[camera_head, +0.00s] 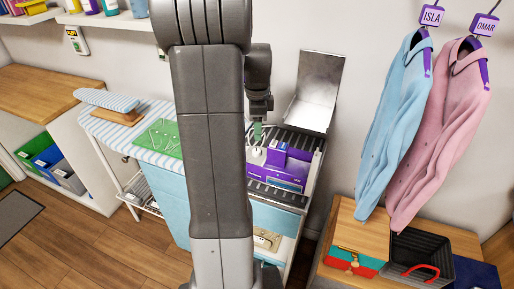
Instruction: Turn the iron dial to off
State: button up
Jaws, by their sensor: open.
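A purple and white appliance, which looks like the iron unit (287,168), sits on a dark slatted rack to the right of my arm. A pale hose or cord loops at its left side. I cannot make out a dial on it at this size. My gripper (257,128) points down above the left part of the unit, apart from the arm column that fills the middle of the view. It is open and looks empty. The fingertips are small, and whether they touch anything cannot be told. My arm hides what lies left of the unit.
A raised metal panel (313,92) stands behind the rack (274,195). A striped ironing board (106,125) with a green mat (160,138) lies left. A blue shirt (397,120) and pink shirt (440,130) hang right, above a wooden bench (345,225) with a black basket (425,247).

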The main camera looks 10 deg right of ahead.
aim_at(256, 151)
jog(key=f, duration=0.9)
jog(key=shift+w+a, duration=0.1)
jog(key=shift+w, duration=0.1)
jog(key=c, duration=0.8)
